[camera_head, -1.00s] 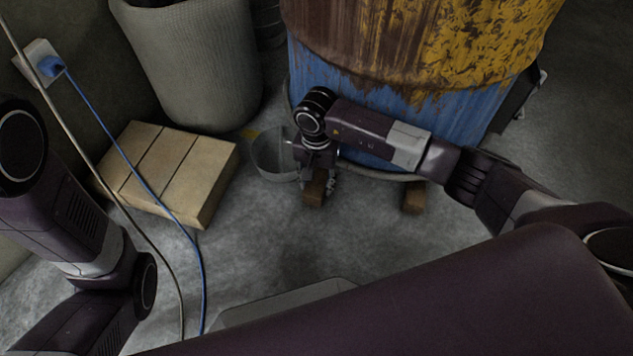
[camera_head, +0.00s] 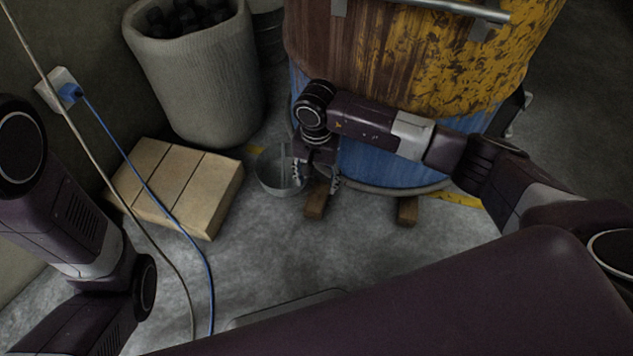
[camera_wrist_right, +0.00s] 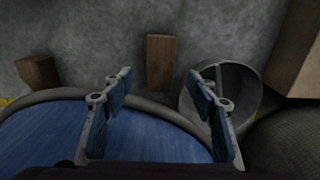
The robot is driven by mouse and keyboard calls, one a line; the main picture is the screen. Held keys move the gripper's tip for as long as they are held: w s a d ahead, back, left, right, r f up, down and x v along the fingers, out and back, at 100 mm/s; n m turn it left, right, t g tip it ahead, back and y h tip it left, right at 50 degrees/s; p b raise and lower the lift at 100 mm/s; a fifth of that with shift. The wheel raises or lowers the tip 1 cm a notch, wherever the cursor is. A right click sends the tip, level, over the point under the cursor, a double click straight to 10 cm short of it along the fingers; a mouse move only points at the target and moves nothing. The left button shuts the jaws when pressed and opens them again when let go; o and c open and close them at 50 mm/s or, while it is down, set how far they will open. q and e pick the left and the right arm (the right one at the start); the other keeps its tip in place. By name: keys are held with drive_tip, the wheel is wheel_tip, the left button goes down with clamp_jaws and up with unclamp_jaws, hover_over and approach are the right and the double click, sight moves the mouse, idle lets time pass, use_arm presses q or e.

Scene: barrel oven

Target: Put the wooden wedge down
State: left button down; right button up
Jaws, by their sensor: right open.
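The wooden wedge (camera_head: 315,204) is a brown block on the floor at the barrel's front left edge. It also shows in the right wrist view (camera_wrist_right: 160,62), at top centre with one end close to the barrel rim; I cannot tell if they touch. My right gripper (camera_head: 316,181) is open and empty, close above the wedge. In the right wrist view its spread fingers (camera_wrist_right: 158,82) have the wedge beyond their tips. A second wooden block (camera_head: 407,211) lies at the barrel's edge to the right. My left gripper is out of view; only its arm shows.
The blue, brown and yellow barrel (camera_head: 390,165) stands behind my right arm. A metal bucket (camera_head: 272,180) is just left of the right gripper. Pale bricks (camera_head: 180,190), a blue cable (camera_head: 165,203) and a grey basket (camera_head: 200,90) are further left. Floor in front is clear.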

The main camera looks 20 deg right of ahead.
drive_tip(key=shift+r+p, duration=0.85)
drive_tip(key=shift+r, duration=0.95)
